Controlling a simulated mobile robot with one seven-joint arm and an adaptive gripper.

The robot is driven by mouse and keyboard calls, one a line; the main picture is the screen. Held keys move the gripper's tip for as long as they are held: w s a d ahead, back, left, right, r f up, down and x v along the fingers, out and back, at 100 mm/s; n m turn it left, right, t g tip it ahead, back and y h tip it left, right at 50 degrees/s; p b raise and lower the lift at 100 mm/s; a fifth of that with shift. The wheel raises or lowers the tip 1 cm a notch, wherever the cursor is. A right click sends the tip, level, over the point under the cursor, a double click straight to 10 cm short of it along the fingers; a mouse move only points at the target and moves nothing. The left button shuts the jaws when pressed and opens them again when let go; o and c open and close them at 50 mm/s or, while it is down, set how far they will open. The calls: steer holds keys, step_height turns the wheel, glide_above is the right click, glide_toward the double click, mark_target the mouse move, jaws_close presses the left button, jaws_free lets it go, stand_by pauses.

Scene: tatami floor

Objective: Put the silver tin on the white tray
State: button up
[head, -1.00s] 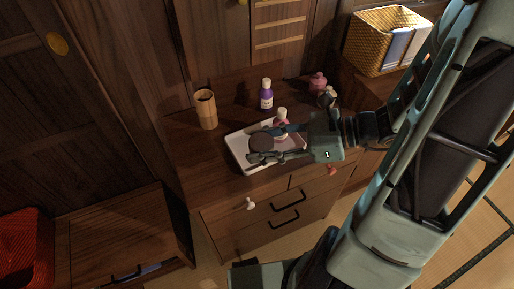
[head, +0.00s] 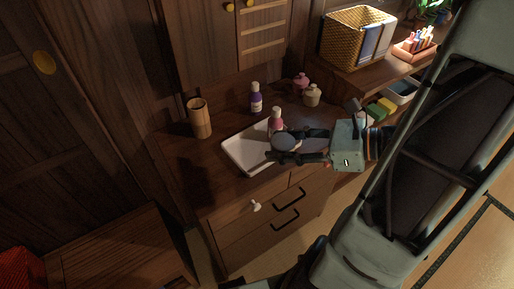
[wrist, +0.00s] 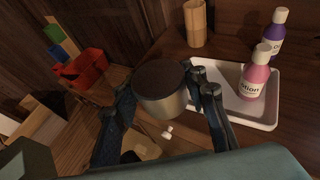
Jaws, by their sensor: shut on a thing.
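The silver tin (wrist: 162,98), a short cylinder with a dark top, is held upright between the fingers of my gripper (wrist: 165,96). In the head view the tin (head: 284,143) appears in front of the right part of the white tray (head: 240,154), held above the cabinet top. The tray also shows in the wrist view (wrist: 228,94), to the right of the tin. A pink lotion bottle (wrist: 254,80) stands on the tray; it is partly behind the tin and gripper in the head view. My gripper hides the tray's right end in the head view.
A purple bottle (head: 256,98) stands behind the tray, and a bamboo cup (head: 199,118) to its left. Small pink and cream jars (head: 312,95) stand at the back right. A wicker basket (head: 350,38) sits farther right. The tray's left part is bare.

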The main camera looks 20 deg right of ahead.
steer(key=w+a+f+b, duration=0.2)
steer(key=w+a+f, duration=0.15)
steer(key=w, duration=0.45)
steer(key=b, duration=0.2)
glide_above(249, 153)
steer(key=s, duration=0.1)
step_height(249, 153, down, 5)
steer(key=shift+d+f, duration=0.15)
steer(key=shift+f, duration=0.05)
steer(key=shift+w+f, duration=0.25)
steer(key=shift+f, duration=0.05)
steer(key=shift+w+f+b, duration=0.15)
steer(key=shift+f+b, duration=0.3)
steer(key=shift+f, duration=0.45)
steer(key=shift+w+f+b, duration=0.1)
steer(key=shift+f+b, duration=0.35)
steer(key=shift+f, duration=0.4)
steer(key=shift+f, duration=0.1)
steer(key=o, duration=0.8)
steer(key=shift+o, duration=0.6)
